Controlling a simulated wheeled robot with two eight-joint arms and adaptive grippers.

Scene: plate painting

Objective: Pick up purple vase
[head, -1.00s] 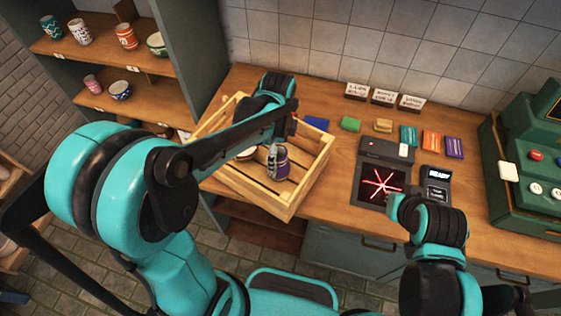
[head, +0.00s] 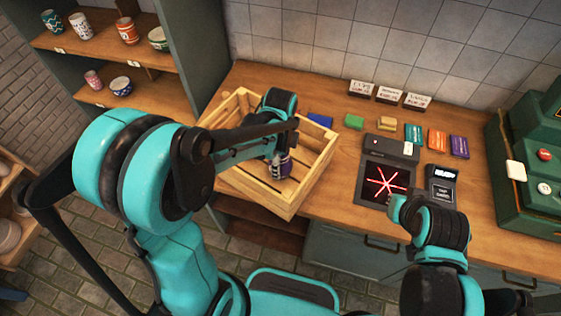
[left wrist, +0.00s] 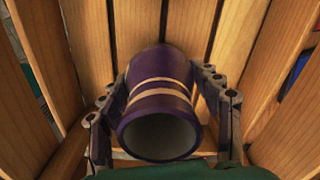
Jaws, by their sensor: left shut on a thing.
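The purple vase (left wrist: 160,98) has pale bands and an open mouth that faces the camera in the left wrist view. In the head view the vase (head: 279,166) is inside the wooden crate (head: 311,178), partly covered by my left arm. My left gripper (left wrist: 162,105) has one finger on each side of the vase and is shut on it. In the head view my left gripper (head: 276,150) is mostly hidden by its own arm. I cannot tell whether the vase touches the crate floor. My right arm is at the lower right, and its gripper cannot be made out.
A scanner with a red star pattern (head: 385,183) and a small card terminal (head: 441,187) stand right of the crate. Coloured blocks and cards lie behind them. A green register (head: 530,170) is at the far right. Shelves with cups (head: 127,31) are at the left.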

